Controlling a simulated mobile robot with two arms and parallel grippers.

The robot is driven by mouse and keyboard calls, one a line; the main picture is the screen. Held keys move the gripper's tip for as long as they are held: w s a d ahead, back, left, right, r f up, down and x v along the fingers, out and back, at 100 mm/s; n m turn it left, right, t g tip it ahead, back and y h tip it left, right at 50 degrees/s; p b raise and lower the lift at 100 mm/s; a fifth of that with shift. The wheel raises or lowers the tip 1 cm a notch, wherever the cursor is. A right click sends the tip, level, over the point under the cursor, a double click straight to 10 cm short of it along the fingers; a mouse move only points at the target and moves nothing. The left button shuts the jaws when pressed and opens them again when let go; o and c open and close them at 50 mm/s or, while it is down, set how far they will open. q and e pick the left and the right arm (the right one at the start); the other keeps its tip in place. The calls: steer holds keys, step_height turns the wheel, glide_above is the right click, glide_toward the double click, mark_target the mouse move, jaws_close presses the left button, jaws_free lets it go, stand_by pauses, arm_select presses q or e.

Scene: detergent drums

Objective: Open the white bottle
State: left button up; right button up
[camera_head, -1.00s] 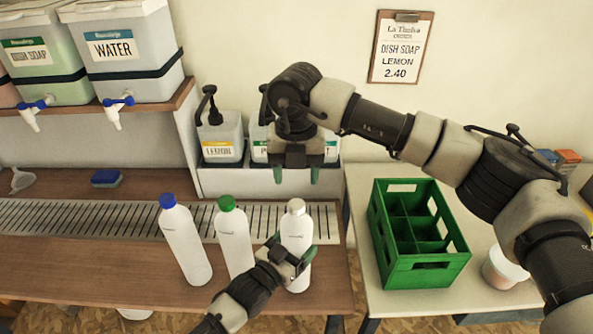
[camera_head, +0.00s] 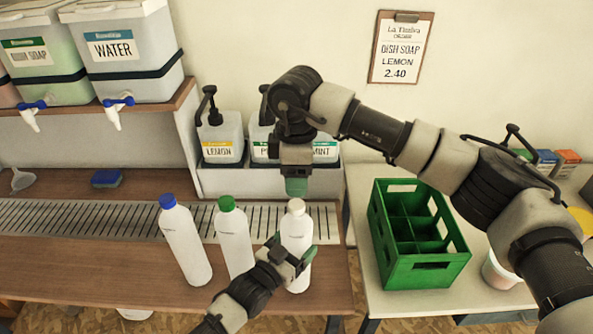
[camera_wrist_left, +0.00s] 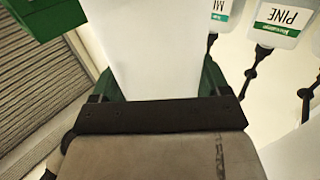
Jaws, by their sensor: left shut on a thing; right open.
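The white bottle with the white cap (camera_head: 297,230) stands upright at the right end of the counter. My left gripper (camera_head: 292,254) is shut around its lower body, which also fills the upper middle of the left wrist view (camera_wrist_left: 155,50). My right gripper (camera_head: 296,187) points down just above the white cap (camera_head: 296,206). Its fingers line up one behind the other, so the gap between them is hidden; it is open, with nothing seen in it. The cap is on the bottle.
A green-capped bottle (camera_head: 235,240) and a blue-capped bottle (camera_head: 184,245) stand to the left. Pump containers, one labelled lemon (camera_head: 221,140), stand behind my right gripper. A green divided crate (camera_head: 415,268) is on the right table.

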mark_target(297, 204)
step_height(297, 204, down, 8)
steer(key=shift+r, duration=0.2)
steer(key=shift+c, duration=0.5)
